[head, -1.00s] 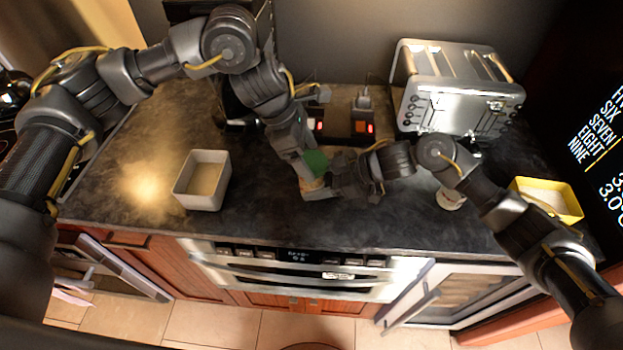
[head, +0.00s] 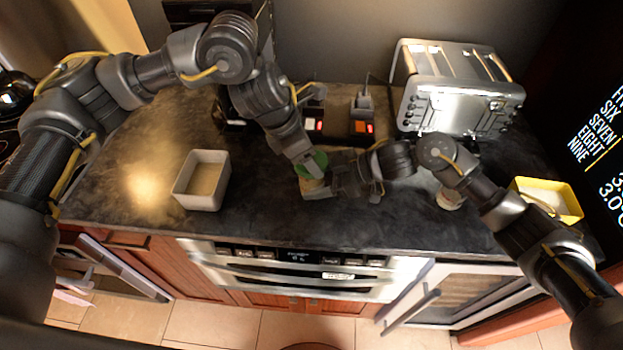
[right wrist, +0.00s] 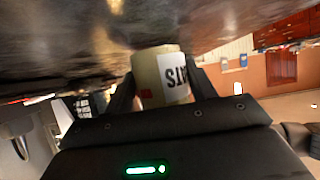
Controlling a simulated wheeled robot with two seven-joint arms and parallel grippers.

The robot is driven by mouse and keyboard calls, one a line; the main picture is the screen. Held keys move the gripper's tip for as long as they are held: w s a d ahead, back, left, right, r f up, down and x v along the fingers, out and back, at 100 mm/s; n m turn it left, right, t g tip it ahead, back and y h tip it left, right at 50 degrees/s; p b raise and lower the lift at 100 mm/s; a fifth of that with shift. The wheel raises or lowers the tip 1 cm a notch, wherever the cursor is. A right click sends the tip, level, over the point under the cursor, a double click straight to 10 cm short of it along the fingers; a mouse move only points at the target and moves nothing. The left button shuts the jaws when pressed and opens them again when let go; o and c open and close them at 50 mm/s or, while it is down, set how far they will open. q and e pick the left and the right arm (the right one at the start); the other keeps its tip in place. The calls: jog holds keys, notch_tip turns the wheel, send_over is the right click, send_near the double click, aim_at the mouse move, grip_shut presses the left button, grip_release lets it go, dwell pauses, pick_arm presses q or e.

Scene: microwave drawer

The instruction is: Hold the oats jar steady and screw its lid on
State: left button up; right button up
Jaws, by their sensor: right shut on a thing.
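The oats jar (head: 314,188) stands on the dark counter, pale with a green lid (head: 322,160) at its top. In the right wrist view the jar (right wrist: 150,80) shows upside down with part of its "OATS" label. My right gripper (head: 326,184) comes from the right and is shut around the jar's body, a finger on each side. My left gripper (head: 310,168) points down from above at the lid and covers part of it. Its fingertips are too small and dark to tell whether they grip the lid. How the lid sits on the jar is also unclear.
A white square bin (head: 202,181) stands on the counter to the left. A steel toaster (head: 455,90) is at the back right, with a yellow container (head: 548,198) at the right. Plugs with red lights (head: 362,120) are behind the jar. The counter's front middle is clear.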

pick_arm(q)
jog(key=shift+w+a, duration=0.1)
jog(key=shift+c, duration=0.5)
jog(key=m+g, duration=0.1)
jog(key=m, duration=0.2)
jog(key=shift+a, duration=0.1)
jog(key=m+g, duration=0.2)
jog(key=m, duration=0.2)
jog(key=m+g, duration=0.1)
jog(key=m, duration=0.1)
jog(key=m+g, duration=0.1)
jog(key=m, duration=0.2)
jog(key=shift+y, duration=0.3)
jog(key=shift+m, duration=0.9)
jog(key=o, duration=0.9)
